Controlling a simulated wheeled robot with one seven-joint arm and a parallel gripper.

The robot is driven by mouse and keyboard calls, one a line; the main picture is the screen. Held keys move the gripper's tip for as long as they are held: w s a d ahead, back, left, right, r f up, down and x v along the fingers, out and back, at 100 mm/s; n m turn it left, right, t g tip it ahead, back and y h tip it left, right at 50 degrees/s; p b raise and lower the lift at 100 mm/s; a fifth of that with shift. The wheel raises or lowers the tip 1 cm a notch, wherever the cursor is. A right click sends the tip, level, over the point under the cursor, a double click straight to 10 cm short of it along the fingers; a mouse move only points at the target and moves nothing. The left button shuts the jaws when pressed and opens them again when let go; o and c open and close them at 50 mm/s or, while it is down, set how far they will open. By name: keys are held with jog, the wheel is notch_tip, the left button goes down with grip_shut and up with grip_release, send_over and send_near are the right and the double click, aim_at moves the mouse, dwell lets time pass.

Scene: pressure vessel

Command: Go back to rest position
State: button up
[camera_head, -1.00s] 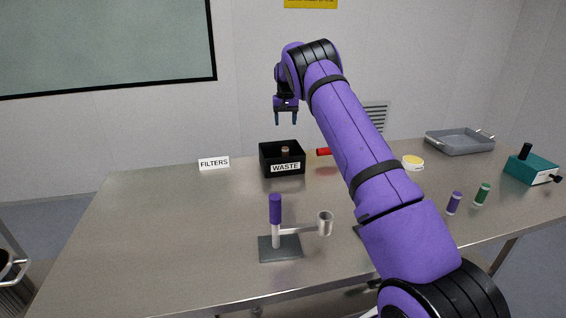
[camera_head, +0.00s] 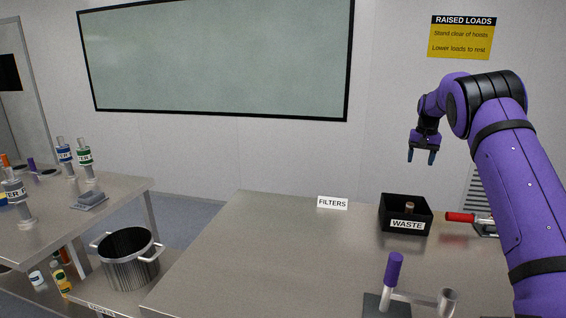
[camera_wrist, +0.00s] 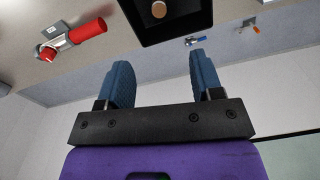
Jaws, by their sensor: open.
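My gripper (camera_head: 423,157) hangs fingers-down in the air above the back of the steel table (camera_head: 270,245), over the black WASTE bin (camera_head: 407,224). Its two blue fingertips are apart with nothing between them. The wrist view also shows the open, empty fingers (camera_wrist: 163,85). My purple arm is raised and bent at the elbow, on the right of the head view. A small brown round-topped item stands inside the bin, and it also shows in the wrist view.
A red-handled tool (camera_head: 461,217) lies right of the bin. A FILTERS sign (camera_head: 332,203) and a purple-topped stand (camera_head: 393,271) are on the table. A second table (camera_head: 100,200) with bottles is at left, with a steel pot (camera_head: 130,262) beside it. The table's left part is clear.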

jog(key=s+a+r+n+t, duration=0.1)
jog(key=s+a+r, duration=0.5)
jog(key=s+r, duration=0.55)
jog(key=s+a+r+n+t, duration=0.15)
jog(key=s+a+r, duration=0.55)
jog(key=s, duration=0.7)
jog(key=s+a+f, duration=0.1)
jog(key=s+a, duration=0.1)
jog(key=s, duration=0.8)
jog(key=s+a+f+n+t, duration=0.1)
jog(key=s+a+f, duration=0.1)
jog(key=s, duration=0.8)
jog(key=s+a+f+n+t, duration=0.1)
jog(key=s+a, duration=0.3)
jog(key=s, duration=0.6)
jog(key=shift+s+f, duration=0.25)
jog(key=shift+f, duration=0.5)
